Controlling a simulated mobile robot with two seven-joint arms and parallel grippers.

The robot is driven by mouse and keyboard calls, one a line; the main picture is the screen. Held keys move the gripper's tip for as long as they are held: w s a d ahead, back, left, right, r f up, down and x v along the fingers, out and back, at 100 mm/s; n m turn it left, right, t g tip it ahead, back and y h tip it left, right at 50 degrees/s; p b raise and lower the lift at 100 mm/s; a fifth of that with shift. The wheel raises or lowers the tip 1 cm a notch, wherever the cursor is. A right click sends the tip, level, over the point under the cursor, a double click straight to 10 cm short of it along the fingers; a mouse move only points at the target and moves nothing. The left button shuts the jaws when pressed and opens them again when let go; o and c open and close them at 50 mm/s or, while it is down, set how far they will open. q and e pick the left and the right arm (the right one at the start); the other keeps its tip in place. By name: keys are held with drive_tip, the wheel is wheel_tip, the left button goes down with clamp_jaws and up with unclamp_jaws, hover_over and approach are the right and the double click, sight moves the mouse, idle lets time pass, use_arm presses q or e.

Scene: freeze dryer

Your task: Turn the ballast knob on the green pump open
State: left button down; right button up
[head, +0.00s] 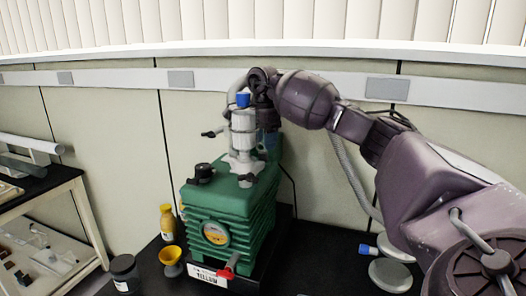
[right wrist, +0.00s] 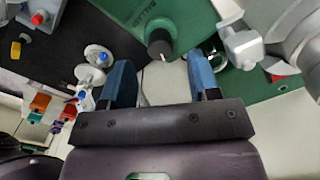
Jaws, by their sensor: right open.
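The green pump (head: 225,215) stands on the dark bench in the head view. Its top (right wrist: 150,14) fills the upper middle of the right wrist view, with lettering reading BALLAST. Beside the lettering is the black ballast knob (right wrist: 160,46), with a pale tip, near the pump's edge. My right gripper (right wrist: 160,70) is open, its two blue fingers apart, one to each side of the knob in the picture. I see no contact with the knob. In the head view the right gripper (head: 270,143) is behind the metal fitting and mostly hidden. My left gripper is not in view.
A grey metal fitting with a blue cap (head: 243,99) rises from the pump, close to my right gripper. A black cap (head: 203,173) sits on the pump's left. A yellow bottle (head: 167,222), yellow cup (head: 172,255) and black jar (head: 124,270) stand left of it.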

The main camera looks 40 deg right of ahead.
sight(263, 152)
wheel_tip(263, 152, down, 3)
drive_tip(key=shift+f, duration=0.3)
drive_tip(key=shift+c, duration=0.2)
drive_tip(key=c, duration=0.9)
